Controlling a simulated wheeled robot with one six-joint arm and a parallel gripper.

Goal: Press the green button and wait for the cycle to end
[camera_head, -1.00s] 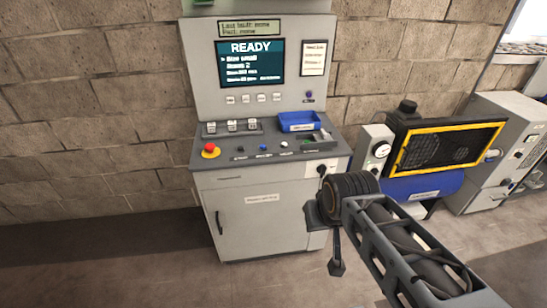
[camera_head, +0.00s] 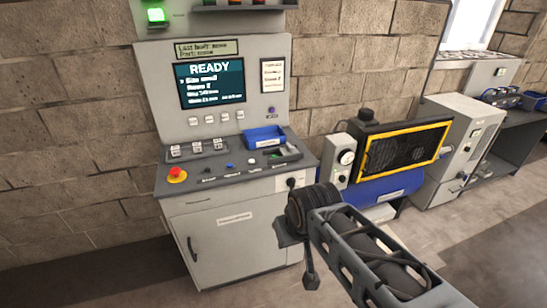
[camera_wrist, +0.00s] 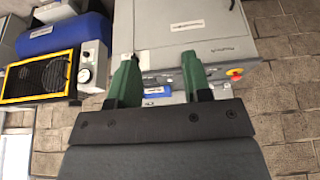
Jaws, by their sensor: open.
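The grey control console (camera_head: 238,235) stands against the block wall in the head view, its screen (camera_head: 209,83) reading READY. On its sloped panel are a red mushroom button (camera_head: 176,174) on a yellow base, a blue button (camera_head: 230,165) and a white button (camera_head: 251,161). A small dark button (camera_head: 208,170) sits left of the blue one; its colour is too dark to tell, and I cannot clearly pick out the green button. My gripper (camera_wrist: 160,78) is open and empty in the wrist view, its green fingers apart in front of the console. In the head view it is near the console's right front.
A blue tray (camera_head: 264,138) sits on the panel. To the right stand a blue tank (camera_head: 384,186) with a yellow-framed guard (camera_head: 405,150) and a grey cabinet (camera_head: 445,140). The floor in front is clear.

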